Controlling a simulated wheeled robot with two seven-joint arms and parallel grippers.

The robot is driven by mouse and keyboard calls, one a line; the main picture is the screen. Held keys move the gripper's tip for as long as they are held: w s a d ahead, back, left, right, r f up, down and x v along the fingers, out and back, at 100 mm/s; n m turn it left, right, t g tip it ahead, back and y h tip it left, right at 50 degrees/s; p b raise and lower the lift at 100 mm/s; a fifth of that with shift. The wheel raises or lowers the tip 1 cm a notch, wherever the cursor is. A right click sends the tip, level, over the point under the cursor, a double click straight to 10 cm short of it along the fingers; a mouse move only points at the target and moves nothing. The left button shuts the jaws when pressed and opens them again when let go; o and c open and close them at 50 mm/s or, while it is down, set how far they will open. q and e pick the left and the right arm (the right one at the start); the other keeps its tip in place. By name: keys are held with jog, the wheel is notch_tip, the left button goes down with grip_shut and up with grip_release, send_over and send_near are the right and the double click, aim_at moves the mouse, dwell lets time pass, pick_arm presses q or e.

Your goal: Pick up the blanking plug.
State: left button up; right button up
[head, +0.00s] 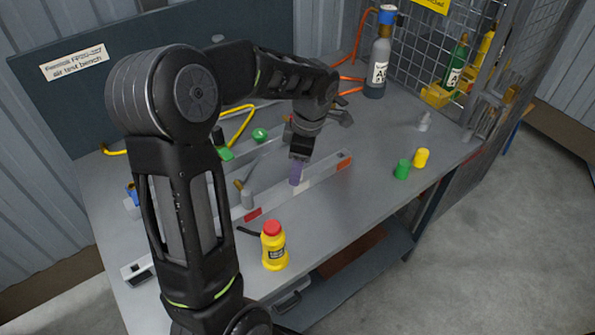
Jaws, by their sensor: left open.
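My left arm comes in from the left, and its gripper (299,158) points down over the middle of the bench. The gripper is open. A small purple upright piece (296,174) shows just below the fingers, partly covered by them. I cannot tell whether it is between the fingers or only below them. No piece is labelled as the blanking plug, and I cannot tell for certain which it is. A green cylinder (402,169), a yellow cylinder (421,158) and a small pale piece (424,121) stand to the right. My right gripper is out of view.
A long grey bar (325,174) with red ends lies below the gripper. A yellow bottle with a red cap (273,246) stands near the front edge. A grey cylinder (380,67) stands at the back beside the mesh panel (427,60). The bench (348,213) is clear at front right.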

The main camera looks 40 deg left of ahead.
pick_arm(q)
jog(key=shift+c, duration=0.2)
dwell(0.3)
grip_shut()
dwell(0.3)
